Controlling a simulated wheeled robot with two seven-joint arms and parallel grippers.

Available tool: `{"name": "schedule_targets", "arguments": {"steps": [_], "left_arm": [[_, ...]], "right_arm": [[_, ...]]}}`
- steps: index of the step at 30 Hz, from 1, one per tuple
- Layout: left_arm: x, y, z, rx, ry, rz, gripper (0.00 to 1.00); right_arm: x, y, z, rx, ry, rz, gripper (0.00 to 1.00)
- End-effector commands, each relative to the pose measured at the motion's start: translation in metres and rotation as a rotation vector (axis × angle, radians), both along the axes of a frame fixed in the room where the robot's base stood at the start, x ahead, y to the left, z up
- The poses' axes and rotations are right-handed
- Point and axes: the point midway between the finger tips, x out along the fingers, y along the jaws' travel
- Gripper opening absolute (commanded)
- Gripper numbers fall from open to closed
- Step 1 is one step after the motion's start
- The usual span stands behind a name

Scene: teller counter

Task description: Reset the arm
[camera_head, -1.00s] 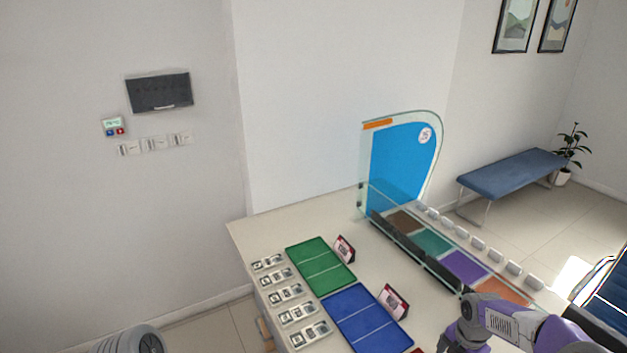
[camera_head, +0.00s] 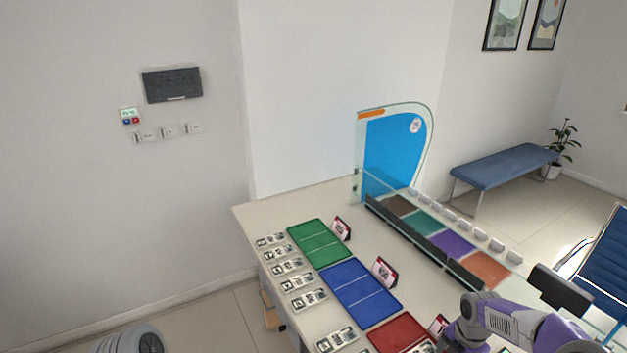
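My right arm (camera_head: 500,322), purple and grey, comes in at the lower right and reaches over the near right part of the teller counter (camera_head: 290,214). Its gripper is below the frame's bottom edge or hidden, so its fingers do not show. My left gripper is not in view.
On the counter lie a green mat (camera_head: 318,243), a blue mat (camera_head: 360,292) and a red mat (camera_head: 398,334), with small signs (camera_head: 385,272) beside them. Several banknote stacks (camera_head: 287,266) line the left edge. A glass-edged rack (camera_head: 425,243) with coloured panels and a blue divider (camera_head: 392,155) stand behind.

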Motion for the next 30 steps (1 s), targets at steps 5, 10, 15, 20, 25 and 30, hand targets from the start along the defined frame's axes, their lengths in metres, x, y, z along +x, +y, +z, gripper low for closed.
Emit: {"name": "schedule_targets", "arguments": {"steps": [5,10,15,20,25,30], "left_arm": [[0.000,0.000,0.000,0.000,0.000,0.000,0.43],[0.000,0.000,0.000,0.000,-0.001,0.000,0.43],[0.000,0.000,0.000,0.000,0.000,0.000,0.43],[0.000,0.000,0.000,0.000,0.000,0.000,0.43],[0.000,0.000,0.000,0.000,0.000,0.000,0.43],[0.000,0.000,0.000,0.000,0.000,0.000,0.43]], "right_arm": [[0.000,0.018,-0.016,0.037,-0.006,-0.077,0.89],[-0.001,0.040,-0.034,0.082,-0.007,-0.180,0.89],[-0.004,0.067,-0.056,0.137,-0.002,-0.319,0.89],[-0.013,0.104,-0.082,0.205,0.023,-0.509,0.89],[-0.033,0.156,-0.117,0.289,0.086,-0.825,0.89],[-0.062,0.201,-0.146,0.336,0.172,-1.173,0.89]]}}
